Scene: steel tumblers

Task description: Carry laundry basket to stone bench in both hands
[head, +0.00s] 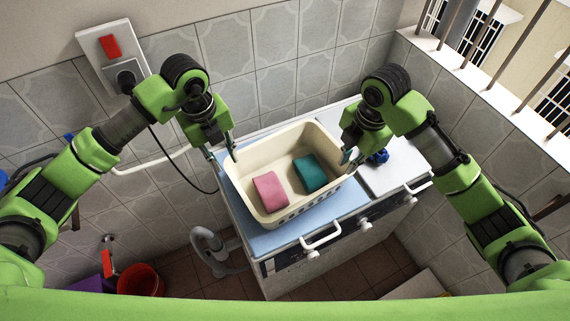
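The cream laundry basket (252,199) sits on the blue top at the left of a white appliance. It holds a pink folded cloth (270,189) and a teal one (310,173). My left gripper (221,149) is at the basket's far left corner, its fingers apart, one near the inside of the rim and one outside. My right gripper (349,156) points down at the basket's right end; its fingers are partly hidden, and I cannot tell whether they touch the rim. I cannot make out the stone bench for sure.
The appliance (290,262) has white handles (320,236) and knobs along its front. A small blue object (378,157) is behind my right gripper. A red bucket (140,280) and grey hose (209,247) are at lower left. A pale slab (418,286) shows at lower right.

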